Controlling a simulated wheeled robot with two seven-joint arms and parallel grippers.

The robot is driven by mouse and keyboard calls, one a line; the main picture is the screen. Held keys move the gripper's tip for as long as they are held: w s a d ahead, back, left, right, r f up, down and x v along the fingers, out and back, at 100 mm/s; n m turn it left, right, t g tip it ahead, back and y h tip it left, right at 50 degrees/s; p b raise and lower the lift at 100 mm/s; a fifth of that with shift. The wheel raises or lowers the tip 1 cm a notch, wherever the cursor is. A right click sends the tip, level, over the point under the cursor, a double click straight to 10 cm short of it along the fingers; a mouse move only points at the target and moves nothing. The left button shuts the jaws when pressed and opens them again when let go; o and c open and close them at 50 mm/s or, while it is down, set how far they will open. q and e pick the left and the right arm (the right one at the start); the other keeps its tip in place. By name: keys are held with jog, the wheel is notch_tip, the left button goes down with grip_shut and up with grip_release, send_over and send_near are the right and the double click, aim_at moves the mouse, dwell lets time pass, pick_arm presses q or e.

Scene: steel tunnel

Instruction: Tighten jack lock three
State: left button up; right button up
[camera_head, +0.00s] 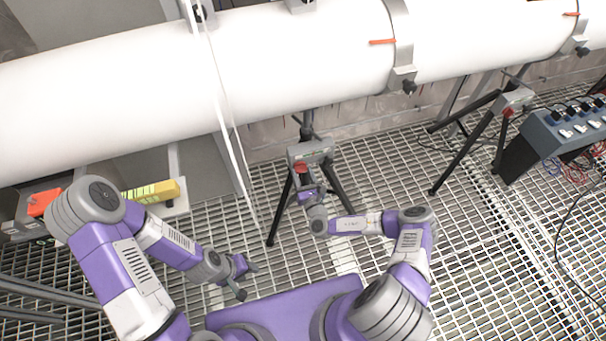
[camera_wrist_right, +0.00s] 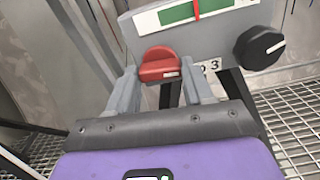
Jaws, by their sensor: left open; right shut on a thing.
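The jack (camera_head: 311,150) is a grey head on a dark tripod under the white pipe, at the middle of the head view. Its red lock knob (camera_head: 300,168) is on the near face. In the right wrist view the red knob (camera_wrist_right: 160,66) sits between the fingers of my right gripper (camera_wrist_right: 158,80), beside a label reading 3. My right gripper (camera_head: 308,192) is shut on the knob; the exact contact is partly hidden. A black dial (camera_wrist_right: 260,47) and a green gauge (camera_wrist_right: 180,13) with a red needle are close by. My left gripper (camera_head: 247,281) is open and empty above the grating.
The white pipe (camera_head: 290,60) crosses the back. A second tripod jack (camera_head: 512,98) and a control box (camera_head: 570,135) with cables stand at the right. A yellow bar (camera_head: 152,192) lies at the left. The grating floor between the tripods is mostly clear.

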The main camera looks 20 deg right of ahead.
jog(key=m+p, duration=0.2)
jog(key=m, duration=0.1)
jog(key=shift+r, duration=0.1)
jog(key=m+p, duration=0.1)
jog(key=m, duration=0.2)
jog(key=shift+m, duration=0.3)
jog(key=m+p, duration=0.1)
jog(key=m, duration=0.3)
jog(key=shift+m, duration=0.3)
jog(key=m, duration=0.5)
jog(key=shift+a, duration=0.1)
jog(key=shift+m, duration=0.3)
jog(key=o, duration=1)
jog(key=shift+o, duration=0.2)
